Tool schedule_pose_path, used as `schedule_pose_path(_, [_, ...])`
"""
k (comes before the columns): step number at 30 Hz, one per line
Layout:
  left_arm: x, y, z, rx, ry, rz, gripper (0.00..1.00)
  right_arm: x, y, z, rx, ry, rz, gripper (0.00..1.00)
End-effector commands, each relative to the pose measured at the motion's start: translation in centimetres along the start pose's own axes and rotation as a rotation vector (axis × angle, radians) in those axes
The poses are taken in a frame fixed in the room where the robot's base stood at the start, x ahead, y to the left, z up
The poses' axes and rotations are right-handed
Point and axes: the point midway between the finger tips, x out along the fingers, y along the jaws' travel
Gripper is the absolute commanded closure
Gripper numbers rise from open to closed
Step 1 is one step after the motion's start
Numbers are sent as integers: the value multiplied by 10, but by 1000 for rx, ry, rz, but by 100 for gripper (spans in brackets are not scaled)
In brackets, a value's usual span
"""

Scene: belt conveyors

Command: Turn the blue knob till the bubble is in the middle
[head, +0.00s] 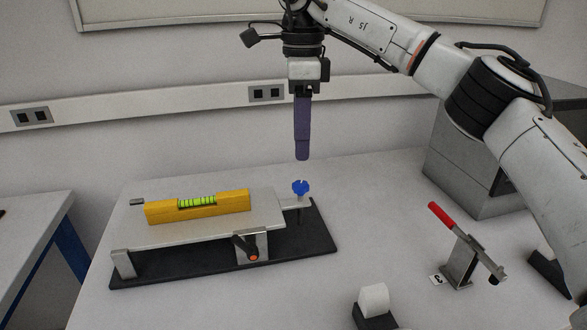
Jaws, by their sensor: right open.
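The blue knob (300,188) sits on top of a thin upright screw at the right end of a light grey plate (190,229). A yellow spirit level (230,203) lies on the plate; its green vial (197,201) faces up and forward. The bubble is too small to place surely. My right gripper (302,157) hangs pointing down just above the blue knob, apart from it. Its long purple fingers overlap in this view, and it holds nothing that I can see. My left gripper is not in view.
The plate stands on a black base (220,269) with an orange-tipped black lever (246,247) in front. A grey box (470,165) stands behind the clamp.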

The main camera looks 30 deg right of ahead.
Motion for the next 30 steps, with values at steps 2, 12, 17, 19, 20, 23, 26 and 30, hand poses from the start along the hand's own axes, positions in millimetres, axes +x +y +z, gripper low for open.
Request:
schedule_pose_path(2, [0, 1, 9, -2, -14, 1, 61, 17, 1, -1, -2, 2, 4, 54])
schedule_pose_path(12, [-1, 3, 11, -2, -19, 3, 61, 74, 1, 0, -1, 0, 4, 54])
schedule_pose_path(17, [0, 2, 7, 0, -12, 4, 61, 85, 1, 1, -2, -1, 2, 54])
schedule_pose_path(19, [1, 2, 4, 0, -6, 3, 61, 87, 1, 1, -1, -1, 2, 54])
schedule_pose_path(20, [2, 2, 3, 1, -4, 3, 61, 87, 1, 1, -1, -1, 2, 54])
schedule_pose_path(23, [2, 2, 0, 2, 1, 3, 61, 88, 1, 1, -1, -1, 2, 54])
schedule_pose_path(26, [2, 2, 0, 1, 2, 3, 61, 87, 1, 1, -1, -2, 2, 54])
schedule_pose_path(30, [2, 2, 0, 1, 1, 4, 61, 87, 1, 1, -1, -2, 2, 78])
